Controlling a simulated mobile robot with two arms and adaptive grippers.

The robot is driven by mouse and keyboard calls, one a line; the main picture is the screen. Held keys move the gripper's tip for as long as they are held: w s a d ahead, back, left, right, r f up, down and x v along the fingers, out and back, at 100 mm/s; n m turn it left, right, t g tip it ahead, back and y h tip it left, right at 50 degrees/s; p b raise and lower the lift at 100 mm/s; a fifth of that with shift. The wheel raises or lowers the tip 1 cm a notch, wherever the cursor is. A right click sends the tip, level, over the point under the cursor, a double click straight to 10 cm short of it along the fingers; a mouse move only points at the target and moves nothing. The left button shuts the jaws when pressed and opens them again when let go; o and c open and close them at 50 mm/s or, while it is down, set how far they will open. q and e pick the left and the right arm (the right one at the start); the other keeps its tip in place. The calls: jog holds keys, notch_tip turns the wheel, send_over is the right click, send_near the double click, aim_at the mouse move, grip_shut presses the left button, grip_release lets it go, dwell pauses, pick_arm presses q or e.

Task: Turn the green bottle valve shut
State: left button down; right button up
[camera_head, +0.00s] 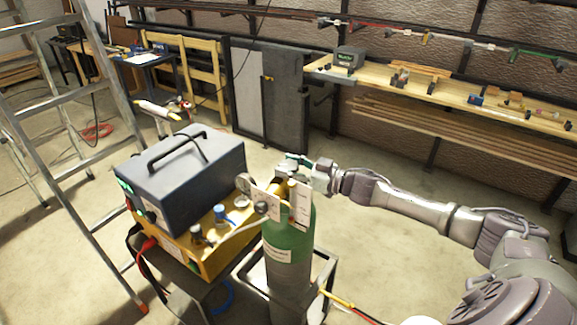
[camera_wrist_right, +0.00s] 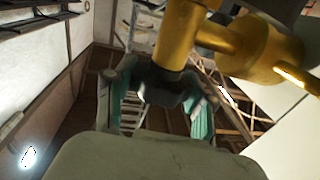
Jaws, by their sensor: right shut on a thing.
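The green bottle (camera_head: 288,246) stands upright in a metal frame on the floor. White cards hang near its top, and a brass valve body (camera_head: 279,187) shows partly behind them. My right gripper (camera_head: 296,164) reaches in from the right to the valve at the bottle's top. In the right wrist view, the brass valve body (camera_wrist_right: 181,35) ends in a dark valve knob (camera_wrist_right: 163,82). My right gripper also shows there (camera_wrist_right: 160,98), its teal-padded fingers on both sides of the knob, shut on it. The contact is partly in shadow. My left gripper is out of view.
A blue-grey machine with a black handle (camera_head: 185,165) sits on a yellow unit (camera_head: 205,252) close left of the bottle. A pale hose runs between unit and bottle. An aluminium ladder (camera_head: 75,100) stands left. A long wooden bench (camera_head: 455,100) lines the wall.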

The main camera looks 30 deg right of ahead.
aim_at(288, 164)
jog(key=shift+a+r+m+t+h+p, duration=0.15)
jog(key=shift+m+t+h+p, duration=0.2)
jog(key=shift+m+h+p, duration=0.35)
jog(key=shift+a+r+m+t+h+p, duration=0.1)
jog(key=shift+m+t+h+p, duration=0.35)
jog(key=shift+h, duration=0.45)
jog(key=shift+d+m+t+h+p, duration=0.1)
jog(key=shift+m+t+h+p, duration=0.2)
jog(key=shift+m+h+p, duration=0.45)
jog(key=shift+d+f+m+h, duration=0.15)
jog(key=shift+m+h, duration=0.25)
jog(key=shift+h, duration=0.65)
jog(key=o, duration=1.2)
notch_tip(288, 164, up, 10)
jog(key=shift+c, duration=0.2)
